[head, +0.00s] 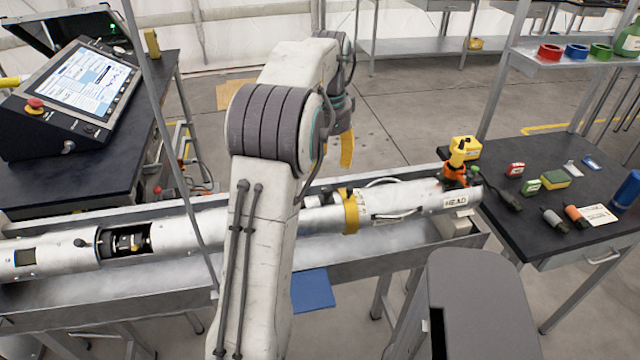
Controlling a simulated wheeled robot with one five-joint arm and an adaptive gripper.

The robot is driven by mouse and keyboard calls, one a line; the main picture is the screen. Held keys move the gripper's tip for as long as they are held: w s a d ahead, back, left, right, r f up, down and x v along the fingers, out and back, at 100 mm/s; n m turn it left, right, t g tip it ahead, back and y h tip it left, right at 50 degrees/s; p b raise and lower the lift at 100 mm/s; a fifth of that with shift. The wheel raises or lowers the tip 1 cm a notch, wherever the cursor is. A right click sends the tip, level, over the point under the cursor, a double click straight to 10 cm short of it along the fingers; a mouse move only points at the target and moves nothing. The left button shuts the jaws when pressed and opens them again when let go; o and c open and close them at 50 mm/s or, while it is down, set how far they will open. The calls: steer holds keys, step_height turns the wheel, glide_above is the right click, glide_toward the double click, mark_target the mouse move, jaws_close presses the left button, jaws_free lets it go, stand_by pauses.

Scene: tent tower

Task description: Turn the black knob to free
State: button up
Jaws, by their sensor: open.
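My gripper (346,152) shows partly behind my arm, pointing down with a yellow finger above the far side of the long silver tube (200,228). The other finger is hidden. It is open, and I see nothing held. I cannot tell for sure which part is the black knob. A small dark knob-like part (335,188) sits on top of the tube, left of a yellow band (351,211) and below the gripper, apart from it. Another small dark part (80,242) is on the tube's left section. Any marking for free is too small to read.
The tube lies in a metal trough (400,240). A console (75,90) with a screen and red button (34,105) stands at left. An orange and yellow tool (456,165) stands at the tube's right end. A dark table (545,160) with small items is at right.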

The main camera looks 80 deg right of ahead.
mark_target(326, 188)
steer(key=m, duration=0.1)
steer(key=a+m, duration=0.1)
steer(key=shift+f+m+y, duration=0.1)
steer(key=shift+m+y, duration=0.2)
steer(key=shift+m, duration=0.1)
steer(key=shift+f+b, duration=0.3)
steer(key=shift+f, duration=3.35)
steer(key=shift+c, duration=0.3)
jaws_close()
